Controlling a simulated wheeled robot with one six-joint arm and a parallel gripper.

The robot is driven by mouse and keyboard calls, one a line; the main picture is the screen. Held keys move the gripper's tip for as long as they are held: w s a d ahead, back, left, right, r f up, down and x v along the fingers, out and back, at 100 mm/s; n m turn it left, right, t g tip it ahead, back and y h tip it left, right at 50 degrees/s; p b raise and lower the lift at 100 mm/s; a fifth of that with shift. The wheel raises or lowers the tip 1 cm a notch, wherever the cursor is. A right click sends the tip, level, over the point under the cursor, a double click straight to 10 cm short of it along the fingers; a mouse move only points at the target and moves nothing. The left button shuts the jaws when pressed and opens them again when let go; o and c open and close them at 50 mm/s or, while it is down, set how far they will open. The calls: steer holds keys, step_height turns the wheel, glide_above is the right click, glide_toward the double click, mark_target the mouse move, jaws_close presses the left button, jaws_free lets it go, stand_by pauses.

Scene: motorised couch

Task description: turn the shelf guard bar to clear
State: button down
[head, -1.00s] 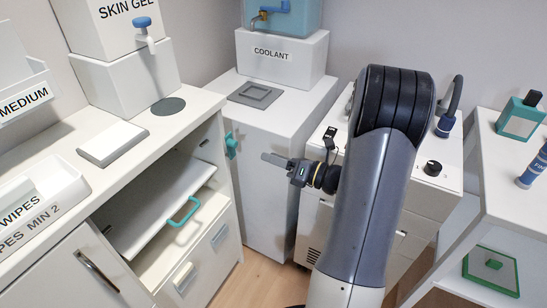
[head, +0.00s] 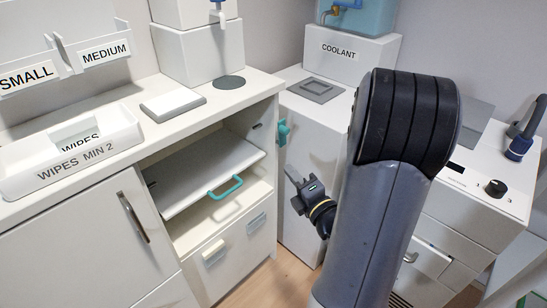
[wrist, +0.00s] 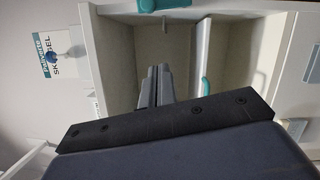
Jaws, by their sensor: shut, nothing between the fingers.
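A small teal turning piece (head: 283,132) is fixed to the front edge of the cabinet's right side wall; I cannot tell for sure that it is the guard bar. A teal piece also shows at the top of the wrist view (wrist: 156,4). Beside it is the open compartment with a white shelf (head: 207,175) that has a teal handle (head: 225,188). My gripper (head: 290,175) is shut and empty, apart from the teal piece, below and slightly right of it in the head view. Its dark fingers (wrist: 157,72) point toward the open compartment in the wrist view.
The white cabinet's countertop (head: 240,98) holds a wipes box (head: 70,160) and a grey-white pad (head: 173,104). A coolant stand (head: 345,55) is behind my gripper. Drawers (head: 225,250) are under the shelf. My arm hides part of the right side.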

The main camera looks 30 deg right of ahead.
mark_target(284, 133)
steer(key=w+d, duration=0.1)
steer(key=w, duration=0.2)
steer(key=w+d+r+b, duration=0.1)
steer(key=w, duration=0.3)
steer(key=w+d, duration=0.1)
steer(key=w, duration=0.2)
steer(key=shift+w+r+b, duration=0.4)
steer(key=shift+w+d+r+p, duration=0.25)
steer(key=shift+d+r+p, duration=0.15)
steer(key=shift+d+p, duration=0.3)
steer(key=shift+d, duration=0.1)
